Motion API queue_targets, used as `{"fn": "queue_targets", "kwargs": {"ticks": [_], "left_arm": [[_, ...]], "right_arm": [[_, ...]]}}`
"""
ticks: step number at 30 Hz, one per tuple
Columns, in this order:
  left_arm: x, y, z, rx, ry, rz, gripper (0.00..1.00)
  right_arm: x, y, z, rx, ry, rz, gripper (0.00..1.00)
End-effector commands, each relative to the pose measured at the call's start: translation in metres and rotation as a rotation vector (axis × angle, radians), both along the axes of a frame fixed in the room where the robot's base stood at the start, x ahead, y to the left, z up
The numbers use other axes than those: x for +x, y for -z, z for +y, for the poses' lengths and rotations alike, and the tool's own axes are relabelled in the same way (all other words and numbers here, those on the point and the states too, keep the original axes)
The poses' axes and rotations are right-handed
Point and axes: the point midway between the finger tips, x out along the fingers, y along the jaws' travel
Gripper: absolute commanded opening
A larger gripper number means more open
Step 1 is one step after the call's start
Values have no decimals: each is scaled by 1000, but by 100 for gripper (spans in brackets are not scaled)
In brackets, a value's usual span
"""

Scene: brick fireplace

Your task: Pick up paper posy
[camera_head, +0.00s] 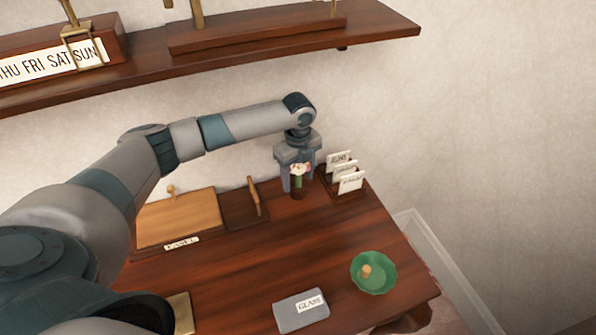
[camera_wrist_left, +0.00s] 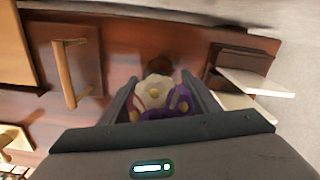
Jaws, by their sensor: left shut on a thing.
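The paper posy (camera_head: 300,170) is a small bunch of white and pinkish flowers at the back of the wooden table. It seems to stand in a small dark holder (camera_head: 298,190). My left gripper (camera_head: 297,182) points down over it and is shut on the posy. In the left wrist view the posy (camera_wrist_left: 155,95) shows cream and purple blooms between the two fingers (camera_wrist_left: 165,100). The lower part of the posy is hidden there by the blooms and the gripper. My right gripper is in neither view.
A card rack (camera_head: 345,182) with several white cards stands close to the right of my left gripper. A wooden board with a handle (camera_head: 245,208) is to its left. A green bowl (camera_head: 374,272) and a grey box labelled GLASS (camera_head: 300,311) are nearer the front. A shelf (camera_head: 220,60) hangs above.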

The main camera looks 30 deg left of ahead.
Motion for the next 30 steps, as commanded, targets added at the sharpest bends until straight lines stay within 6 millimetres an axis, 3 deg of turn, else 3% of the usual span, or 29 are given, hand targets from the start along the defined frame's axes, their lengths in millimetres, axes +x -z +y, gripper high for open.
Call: {"fn": "queue_targets", "kwargs": {"ticks": [8,19,28,30], "left_arm": [[1,-12,0,0,0,-3,34],[2,-69,0,-1,0,-5,33],[-45,-67,-51,-2,7,-1,33],[-57,-67,-66,-3,8,-1,33]], "right_arm": [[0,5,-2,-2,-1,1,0],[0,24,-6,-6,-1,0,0],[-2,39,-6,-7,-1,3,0],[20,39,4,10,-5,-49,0]]}}
